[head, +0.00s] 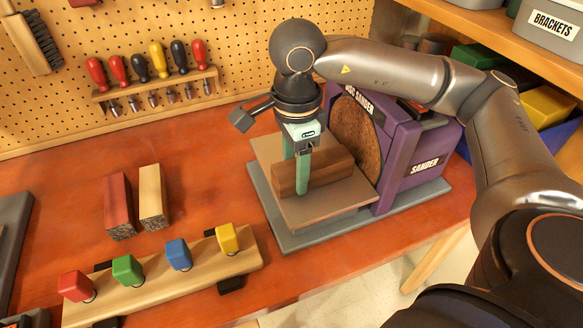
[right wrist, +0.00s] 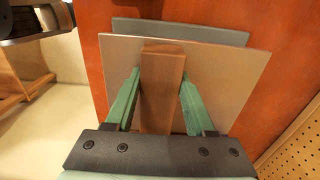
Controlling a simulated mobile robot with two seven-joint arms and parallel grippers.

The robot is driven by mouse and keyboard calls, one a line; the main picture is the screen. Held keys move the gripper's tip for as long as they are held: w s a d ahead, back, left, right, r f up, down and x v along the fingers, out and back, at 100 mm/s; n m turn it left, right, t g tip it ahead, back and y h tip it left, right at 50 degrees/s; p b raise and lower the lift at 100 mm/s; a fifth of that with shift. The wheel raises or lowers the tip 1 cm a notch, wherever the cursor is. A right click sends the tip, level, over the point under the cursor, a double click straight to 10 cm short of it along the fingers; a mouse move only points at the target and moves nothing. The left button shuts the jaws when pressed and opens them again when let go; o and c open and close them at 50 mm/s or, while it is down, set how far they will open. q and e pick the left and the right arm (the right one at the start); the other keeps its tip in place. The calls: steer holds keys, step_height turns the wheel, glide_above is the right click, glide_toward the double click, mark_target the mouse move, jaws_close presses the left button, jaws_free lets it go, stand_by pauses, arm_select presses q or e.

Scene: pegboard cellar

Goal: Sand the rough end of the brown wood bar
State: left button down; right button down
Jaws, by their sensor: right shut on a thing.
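The brown wood bar (head: 328,168) lies over the flat table (head: 328,205) of the purple sander (head: 400,150), lengthwise toward the round brown sanding disc (head: 354,140). Its right end is close to the disc; I cannot tell whether they touch. My right gripper (head: 299,178) comes down from above, its green fingers shut on the bar. In the right wrist view the bar (right wrist: 162,85) sits between the two fingers of the right gripper (right wrist: 161,95), above the sander table (right wrist: 225,75). The rough end cannot be made out. My left gripper is not in view.
A red bar (head: 118,205) and a pale bar (head: 152,195), both with rough dark ends, lie on the red-brown bench (head: 215,165). A wooden rack (head: 150,285) with several coloured handles is in front. Screwdrivers (head: 158,60) hang on the pegboard. Storage bins (head: 548,105) stand right.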

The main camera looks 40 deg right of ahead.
mark_target(313, 163)
steer(key=shift+s+d+b, duration=0.2)
steer(key=shift+d+b, duration=0.1)
steer(key=shift+d, duration=0.45)
steer(key=shift+s+d+b, duration=0.15)
steer(key=shift+d+b, duration=0.1)
steer(key=shift+d, duration=0.5)
steer(key=shift+s+a+b, duration=0.1)
steer(key=shift+s+b, duration=0.45)
steer(key=shift+s, duration=0.05)
stand_by(0.6)
steer(key=shift+w+b, duration=0.3)
steer(key=shift+w, duration=0.1)
stand_by(0.3)
